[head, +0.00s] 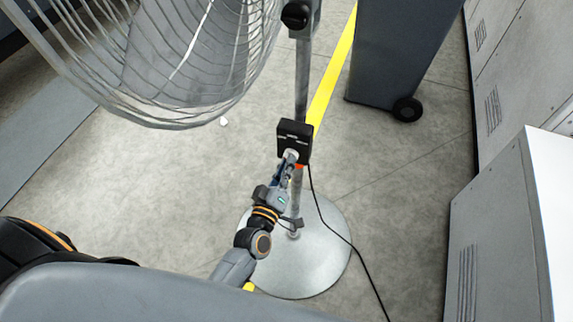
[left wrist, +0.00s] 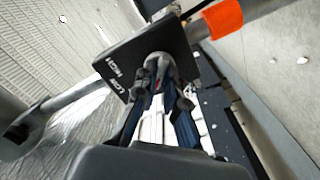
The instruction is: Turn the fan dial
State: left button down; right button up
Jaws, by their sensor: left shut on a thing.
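The fan dial (head: 291,154) is a light knob on the front of a black control box (head: 295,132) fixed to the fan's pole. My left gripper (head: 288,162) reaches up to the box from below and is shut on the dial. In the left wrist view the fingertips (left wrist: 160,75) close around the dial (left wrist: 160,60), in front of the black box (left wrist: 128,58) with white "LOW" and "HIGH" lettering. The fingers hide part of the dial, so its setting cannot be read. My right gripper does not show.
The fan's wire cage (head: 190,60) fills the upper left. Its pole stands on a round grey base (head: 310,262), and a black cord (head: 345,238) runs down across the floor. A dark wheeled bin (head: 395,50) stands behind. Grey cabinets (head: 495,235) line the right side.

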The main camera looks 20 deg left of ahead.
pick_arm(q)
jog(key=c, duration=1.4)
grip_release()
jog(key=s, duration=1.2)
jog(key=shift+a, duration=0.25)
